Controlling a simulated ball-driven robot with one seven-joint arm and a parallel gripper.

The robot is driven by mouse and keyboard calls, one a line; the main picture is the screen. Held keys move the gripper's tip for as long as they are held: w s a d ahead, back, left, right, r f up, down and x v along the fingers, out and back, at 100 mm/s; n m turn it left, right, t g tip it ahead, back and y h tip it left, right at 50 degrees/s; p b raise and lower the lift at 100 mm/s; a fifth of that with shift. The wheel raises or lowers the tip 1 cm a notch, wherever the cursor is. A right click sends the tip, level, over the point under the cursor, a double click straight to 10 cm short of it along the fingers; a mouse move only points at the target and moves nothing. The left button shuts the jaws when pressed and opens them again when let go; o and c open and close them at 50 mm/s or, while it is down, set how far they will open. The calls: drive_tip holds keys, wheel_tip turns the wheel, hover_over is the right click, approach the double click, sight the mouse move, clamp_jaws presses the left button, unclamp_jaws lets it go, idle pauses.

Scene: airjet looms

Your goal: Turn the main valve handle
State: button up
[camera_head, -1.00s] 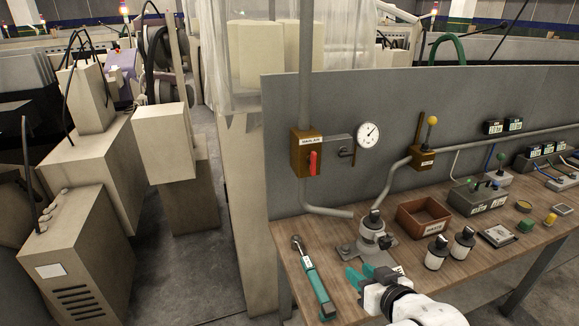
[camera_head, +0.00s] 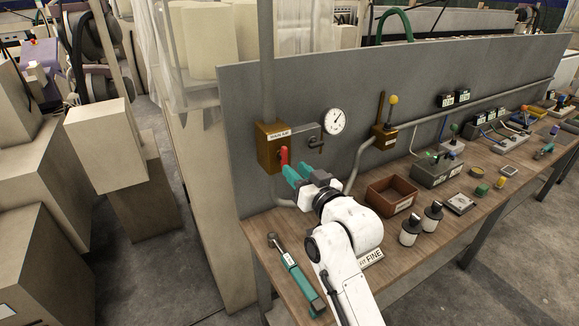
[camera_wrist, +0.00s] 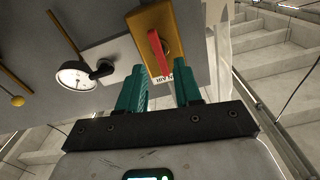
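The main valve is a brown-orange box (camera_head: 267,150) on the grey panel, labelled "MAIN AIR". Its red handle (camera_head: 284,155) hangs down from the front of the box. In the wrist view the red handle (camera_wrist: 159,53) points down across the yellow-orange box (camera_wrist: 180,22). My gripper (camera_head: 297,173) has teal fingers and is just below and in front of the handle. In the wrist view my gripper (camera_wrist: 160,83) is open, and the handle's lower end appears between the fingertips. I cannot tell whether they touch it.
A round gauge (camera_head: 334,121) and a yellow-knobbed lever (camera_head: 392,101) are right of the valve. The workbench below holds a torque wrench (camera_head: 296,275), a brown bin (camera_head: 393,196) and several small parts. A beige cabinet edge stands left of the panel.

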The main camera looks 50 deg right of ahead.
sight(287, 161)
drive_tip(key=shift+b+x, duration=0.45)
drive_tip(key=shift+x, duration=1.4)
drive_tip(key=shift+d, duration=0.1)
drive_tip(key=shift+c, duration=0.5)
clamp_jaws()
